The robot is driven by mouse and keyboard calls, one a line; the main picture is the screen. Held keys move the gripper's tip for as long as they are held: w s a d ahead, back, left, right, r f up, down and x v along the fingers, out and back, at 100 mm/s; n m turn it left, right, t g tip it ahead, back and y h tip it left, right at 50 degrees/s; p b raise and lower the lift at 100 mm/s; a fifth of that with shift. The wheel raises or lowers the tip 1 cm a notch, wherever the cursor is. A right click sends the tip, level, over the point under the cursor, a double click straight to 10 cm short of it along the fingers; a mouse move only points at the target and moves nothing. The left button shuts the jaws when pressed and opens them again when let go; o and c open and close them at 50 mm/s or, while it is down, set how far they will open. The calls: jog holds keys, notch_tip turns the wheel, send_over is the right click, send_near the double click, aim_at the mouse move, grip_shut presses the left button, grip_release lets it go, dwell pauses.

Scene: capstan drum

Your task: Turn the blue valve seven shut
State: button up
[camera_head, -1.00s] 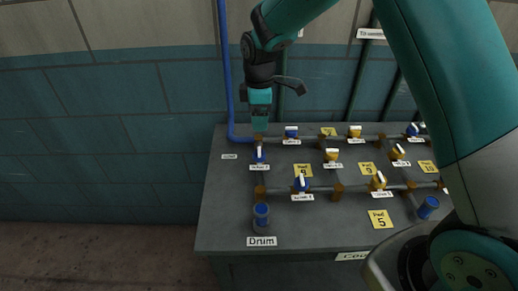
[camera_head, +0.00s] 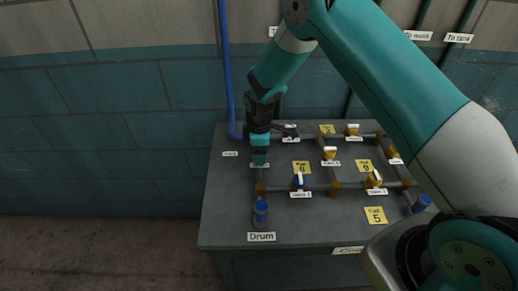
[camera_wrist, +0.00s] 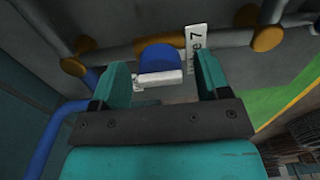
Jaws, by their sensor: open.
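In the wrist view, valve seven (camera_wrist: 160,57) has a blue body and a white lever (camera_wrist: 161,78), beside a label (camera_wrist: 195,50) that ends in "7". The lever runs roughly in line with the pipe behind it. My gripper (camera_wrist: 161,72) is open, with one finger left of the valve and one right; I cannot tell whether either touches. In the head view, my gripper (camera_head: 260,158) points down over the left pipe run above the Drum port and hides this valve.
The grey bench (camera_head: 228,205) carries pipes with other blue and yellow valves. A blue valve (camera_head: 298,181) stands to the lower right and a blue Drum port (camera_head: 261,210) in front. A blue pipe (camera_head: 229,70) rises behind on the left.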

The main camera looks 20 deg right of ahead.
jog(key=c, duration=0.9)
jog(key=shift+m+b, duration=0.3)
jog(key=shift+m, duration=0.1)
jog(key=m+b, duration=0.2)
jog(key=m, duration=0.1)
jog(key=shift+m, duration=0.4)
jog(key=m+b, duration=0.1)
jog(key=m, duration=0.3)
jog(key=shift+m+b, duration=0.3)
jog(key=shift+b, duration=0.05)
jog(key=m+b, duration=0.1)
jog(key=m, duration=0.3)
jog(key=m+b, duration=0.1)
jog(key=m, duration=0.3)
jog(key=shift+r+m, duration=0.1)
jog(key=shift+m, duration=0.2)
